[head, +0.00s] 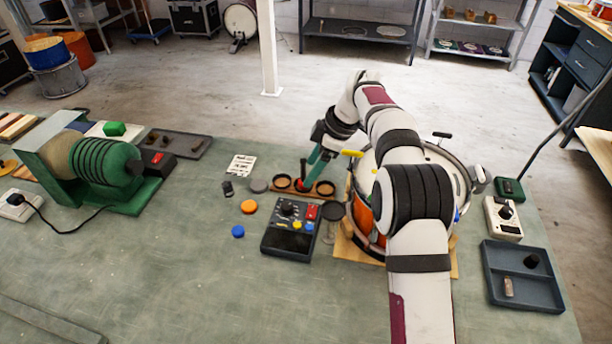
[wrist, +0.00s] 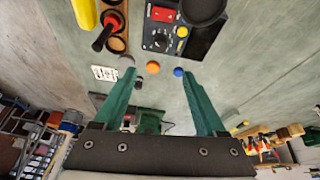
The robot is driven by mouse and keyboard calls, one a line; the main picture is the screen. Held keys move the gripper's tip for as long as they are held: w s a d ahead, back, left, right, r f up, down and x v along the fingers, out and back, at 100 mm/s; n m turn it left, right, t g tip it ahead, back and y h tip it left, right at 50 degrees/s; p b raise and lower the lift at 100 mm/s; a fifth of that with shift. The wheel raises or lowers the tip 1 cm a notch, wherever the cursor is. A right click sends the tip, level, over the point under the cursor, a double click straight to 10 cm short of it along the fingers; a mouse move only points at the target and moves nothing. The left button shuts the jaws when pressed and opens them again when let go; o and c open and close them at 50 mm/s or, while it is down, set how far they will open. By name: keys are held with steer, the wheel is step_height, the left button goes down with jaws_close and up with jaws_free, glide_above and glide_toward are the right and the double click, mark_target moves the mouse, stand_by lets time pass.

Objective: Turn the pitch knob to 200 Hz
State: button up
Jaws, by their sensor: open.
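A black control panel (head: 276,243) lies left of the drum, with a black knob (head: 287,208), a red switch (head: 312,212) and small coloured buttons. In the wrist view the panel's knob (wrist: 160,40) and red switch (wrist: 163,14) show near the top, beyond the fingertips. A white box (head: 494,226) at the right also carries a black knob (head: 505,212). I cannot read labels or a pitch setting on either. My gripper (head: 311,168) is behind the panel, near the wooden cup holder. Its teal fingers are open with nothing held (wrist: 158,76).
The drum (head: 439,160) stands in a wooden cradle under my arm. An orange disc (head: 249,206) and blue disc (head: 238,231) lie left of the panel. A wooden holder (head: 322,188) with cups sits behind it. A dark tray (head: 530,291) is at right.

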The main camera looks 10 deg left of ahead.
mark_target(287, 205)
steer(key=s+a+m+t+h, duration=0.1)
steer(key=s+a+m+t, duration=0.2)
steer(key=m, duration=0.7)
steer(key=x, duration=1)
steer(key=s+d+x, duration=0.1)
steer(key=x, duration=0.4)
steer(key=shift+s+d+f, duration=0.1)
steer(key=shift+f, duration=0.35)
